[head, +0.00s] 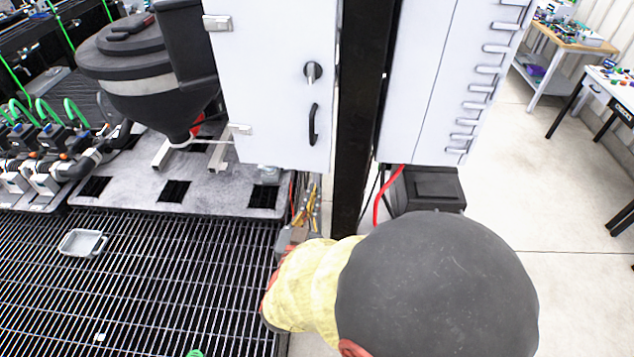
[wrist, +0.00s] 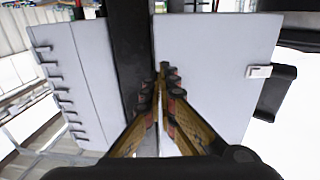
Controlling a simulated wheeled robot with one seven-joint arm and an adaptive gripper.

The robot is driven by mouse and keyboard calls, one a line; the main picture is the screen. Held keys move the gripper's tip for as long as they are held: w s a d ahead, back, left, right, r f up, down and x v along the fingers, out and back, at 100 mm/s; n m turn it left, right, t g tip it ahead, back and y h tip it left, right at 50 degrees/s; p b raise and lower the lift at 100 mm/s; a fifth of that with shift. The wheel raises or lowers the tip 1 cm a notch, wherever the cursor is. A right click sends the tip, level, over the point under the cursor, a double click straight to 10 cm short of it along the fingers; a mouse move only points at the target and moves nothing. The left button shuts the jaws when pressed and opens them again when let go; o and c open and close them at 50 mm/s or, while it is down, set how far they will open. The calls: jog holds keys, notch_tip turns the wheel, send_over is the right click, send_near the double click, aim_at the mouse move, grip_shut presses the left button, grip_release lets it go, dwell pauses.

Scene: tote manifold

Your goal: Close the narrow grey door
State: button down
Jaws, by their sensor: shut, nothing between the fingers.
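The narrow grey door (head: 275,85) is a pale panel in the head view, with hinges at its left edge and a round knob and black handle near its right edge. A pale panel with a hinge (wrist: 215,80), apparently the same door, stands on the right in the wrist view. My gripper (wrist: 163,75) is shut and empty, its fingertips over the panel's edge beside the dark post.
A black post (head: 360,120) stands just right of the door. A pale cabinet (head: 440,70) with several latches stands beyond it. A dark hopper (head: 150,75) is at left, and a grating (head: 160,275) holds a small grey tray (head: 83,243). Open floor lies at right.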

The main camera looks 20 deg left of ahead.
aim_at(327, 155)
jog(key=w, duration=0.4)
jog(key=w+p, duration=0.1)
jog(key=w, duration=0.3)
jog(key=w+a, duration=0.1)
jog(key=w, duration=0.3)
jog(key=shift+w+a+p, duration=0.1)
jog(key=shift+w+p, duration=0.1)
jog(key=shift+p, duration=0.2)
jog(key=w+b, duration=0.1)
jog(key=w, duration=0.1)
jog(key=w+b, duration=0.1)
jog(key=b, duration=0.1)
jog(key=shift+w+f, duration=0.2)
jog(key=shift+w, duration=0.15)
jog(key=shift+w+a, duration=0.1)
jog(key=shift+w, duration=0.15)
jog(key=shift+r, duration=0.3)
